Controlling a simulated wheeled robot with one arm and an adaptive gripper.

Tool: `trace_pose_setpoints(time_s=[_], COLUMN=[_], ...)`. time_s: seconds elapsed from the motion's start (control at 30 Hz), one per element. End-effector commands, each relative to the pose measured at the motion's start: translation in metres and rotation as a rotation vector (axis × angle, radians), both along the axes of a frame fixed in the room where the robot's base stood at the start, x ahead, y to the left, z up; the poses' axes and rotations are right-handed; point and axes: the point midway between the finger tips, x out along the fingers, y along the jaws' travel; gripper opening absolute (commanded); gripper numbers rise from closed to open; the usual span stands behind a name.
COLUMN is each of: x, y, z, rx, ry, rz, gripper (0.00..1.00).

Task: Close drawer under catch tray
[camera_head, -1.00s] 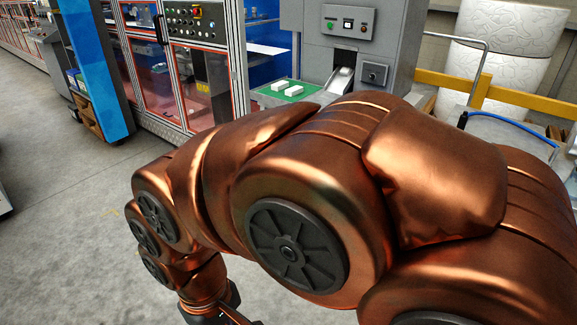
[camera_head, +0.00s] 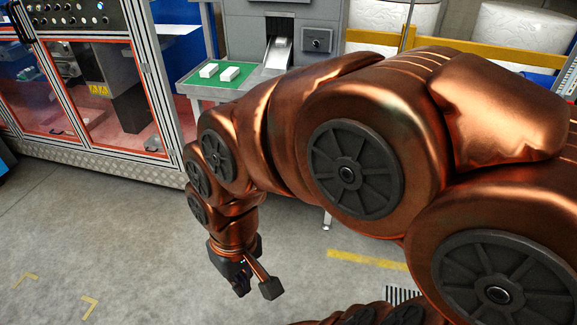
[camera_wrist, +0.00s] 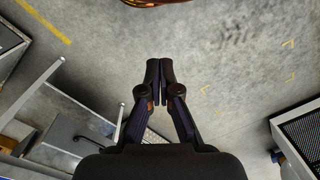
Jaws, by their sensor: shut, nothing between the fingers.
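The catch tray (camera_head: 225,77) has a green surface with two white blocks on it, below a metal chute on the grey machine. In the head view, my arm covers most of the space under the tray, and I cannot make out the drawer there. In the wrist view, a grey panel with a small dark handle (camera_wrist: 84,138) shows at lower left; I cannot tell whether it is the drawer front. My gripper (camera_wrist: 160,66) is shut and empty, pointing at bare floor. It hangs low in the head view (camera_head: 243,282), apart from the tray.
The grey machine (camera_head: 240,30) stands behind the tray. A glass-sided, framed enclosure (camera_head: 95,90) stands to its left. A yellow rail (camera_head: 470,52) and white sacks (camera_head: 520,35) are at the back right. The concrete floor (camera_head: 110,230) at left is clear, with yellow markings.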

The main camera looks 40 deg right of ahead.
Motion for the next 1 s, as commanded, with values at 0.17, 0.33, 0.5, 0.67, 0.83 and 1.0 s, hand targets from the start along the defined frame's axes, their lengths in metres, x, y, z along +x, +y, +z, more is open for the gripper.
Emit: trace_pose_setpoints(time_s=[0.17,0.33,0.5,0.67,0.83,1.0], x=[0.079,0.157,0.229,0.287,0.335,0.366], y=[0.022,0.032,0.027,0.005,-0.038,-0.100], z=[-0.052,-0.077,-0.094,-0.107,-0.123,-0.142], rx=[0.113,0.230,0.348,0.448,0.532,0.586], ry=[-0.205,-0.414,-0.608,-0.782,-0.963,-1.150], rz=[-0.123,-0.288,-0.481,-0.686,-0.927,-1.179], gripper=[0.00,0.00,0.00,0.00,0.00,0.00])
